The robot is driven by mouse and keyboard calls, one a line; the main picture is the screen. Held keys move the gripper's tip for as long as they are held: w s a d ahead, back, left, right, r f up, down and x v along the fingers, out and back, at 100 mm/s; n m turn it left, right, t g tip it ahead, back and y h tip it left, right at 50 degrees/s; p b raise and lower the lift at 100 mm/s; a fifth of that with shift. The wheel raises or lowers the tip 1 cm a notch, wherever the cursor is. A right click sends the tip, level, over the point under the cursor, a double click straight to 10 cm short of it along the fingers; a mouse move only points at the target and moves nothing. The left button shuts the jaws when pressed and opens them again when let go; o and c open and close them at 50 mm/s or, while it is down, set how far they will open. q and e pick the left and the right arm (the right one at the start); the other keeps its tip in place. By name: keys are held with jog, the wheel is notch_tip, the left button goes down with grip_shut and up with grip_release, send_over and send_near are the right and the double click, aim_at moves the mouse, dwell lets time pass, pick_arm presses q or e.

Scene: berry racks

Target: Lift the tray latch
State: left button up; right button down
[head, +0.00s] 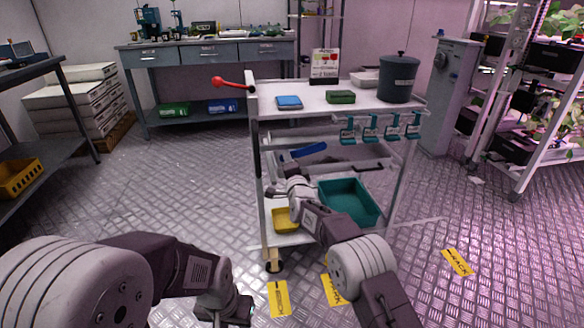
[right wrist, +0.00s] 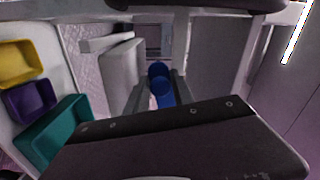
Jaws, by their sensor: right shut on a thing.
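A blue latch handle (head: 309,150) shows on the middle level of the white trolley (head: 300,112). In the right wrist view the blue piece (right wrist: 159,80) stands between the fingers of my right gripper (right wrist: 160,96). That gripper is shut on it. In the head view my right arm reaches into the trolley, and its wrist and gripper hide part of the tray level. My left gripper (head: 232,310) is low in front of the trolley, away from the latch; its jaws are too unclear to tell.
A teal bin (head: 348,203) and a yellow bin (head: 286,220) stand on the lower shelf; a purple bin (right wrist: 30,100) shows between them. A dark pot (head: 398,78) stands on the trolley top. A red-knobbed lever (head: 230,83) sticks out left. Floor around is open.

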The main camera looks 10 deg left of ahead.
jog(key=shift+a+r+m, duration=0.15)
jog(key=shift+r+m, duration=1.35)
jog(key=shift+r, duration=0.2)
jog(key=c, duration=1.2)
grip_release()
jog(key=shift+o, duration=0.2)
jog(key=shift+s, duration=0.1)
jog(key=shift+s+d, duration=0.2)
jog(key=shift+s, duration=0.4)
jog(key=p+v, duration=0.2)
jog(key=v, duration=0.5)
jog(key=shift+s+d, duration=0.15)
jog(key=shift+s, duration=0.15)
